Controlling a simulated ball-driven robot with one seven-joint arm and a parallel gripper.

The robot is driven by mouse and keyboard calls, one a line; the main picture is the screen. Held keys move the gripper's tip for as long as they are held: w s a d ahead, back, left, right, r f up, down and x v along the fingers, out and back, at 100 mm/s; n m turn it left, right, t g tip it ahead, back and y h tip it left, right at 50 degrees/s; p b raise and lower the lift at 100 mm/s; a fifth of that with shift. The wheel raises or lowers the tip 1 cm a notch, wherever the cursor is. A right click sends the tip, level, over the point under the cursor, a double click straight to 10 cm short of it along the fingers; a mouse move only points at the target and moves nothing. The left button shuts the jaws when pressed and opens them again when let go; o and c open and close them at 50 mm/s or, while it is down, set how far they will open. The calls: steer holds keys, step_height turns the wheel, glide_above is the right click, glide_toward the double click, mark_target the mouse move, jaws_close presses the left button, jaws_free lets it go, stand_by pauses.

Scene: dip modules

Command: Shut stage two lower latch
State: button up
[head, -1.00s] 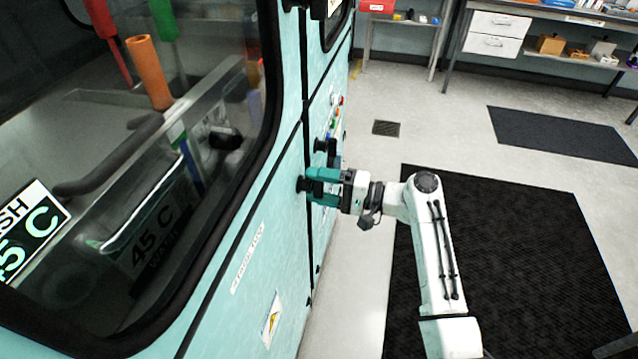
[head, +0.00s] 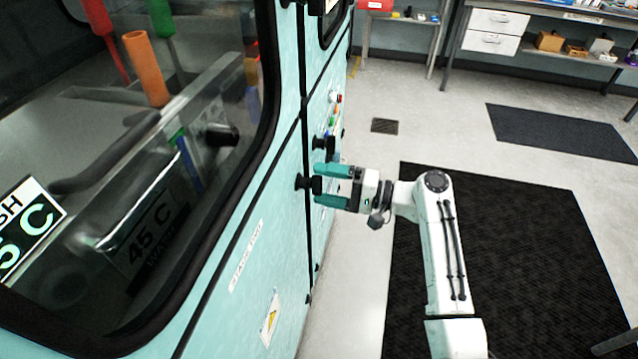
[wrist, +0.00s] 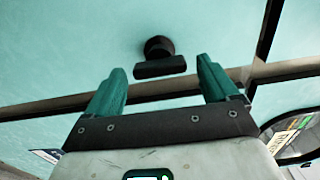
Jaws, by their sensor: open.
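The lower latch (head: 303,183) is a black knob with a short flat bar on the teal cabinet panel, close to a dark vertical seam. In the wrist view, the latch bar (wrist: 160,67) lies roughly crosswise, just beyond and between my fingers, with a gap on both sides. My gripper (head: 319,186) is open, its two teal fingers pointing at the latch and holding nothing. The fingers look clear of the latch. Whether the bar reaches over the seam, I cannot tell. A second black latch (head: 320,143) sits higher and farther along the panel.
The teal cabinet (head: 225,285) with a large window fills the left side. A printed label (head: 247,255) and a yellow warning sticker (head: 270,318) are on its lower panel. Coloured buttons (head: 333,115) sit farther along. A black mat (head: 520,255) lies on open floor at right.

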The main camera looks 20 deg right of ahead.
steer(key=b+v, duration=0.1)
steer(key=v, duration=0.8)
steer(key=shift+a+f, duration=0.1)
steer(key=s+a+f+n+g+h, duration=0.2)
steer(key=s+a+f+g+h, duration=0.15)
steer(key=s+f, duration=0.45)
steer(key=s+a+f+n+g+h, duration=0.2)
steer(key=s+f+g+h, duration=0.15)
steer(key=s+f, duration=0.45)
steer(key=s+d+n+g+h, duration=0.1)
steer(key=s+h, duration=0.3)
steer(key=s, duration=0.4)
steer(key=s+d+n+g+h, duration=0.1)
steer(key=s+d+n+h, duration=0.1)
steer(key=s, duration=0.7)
steer(key=shift+d+r+g+h, duration=0.15)
steer(key=shift+d+g+h, duration=0.15)
steer(key=shift+d+h, duration=0.6)
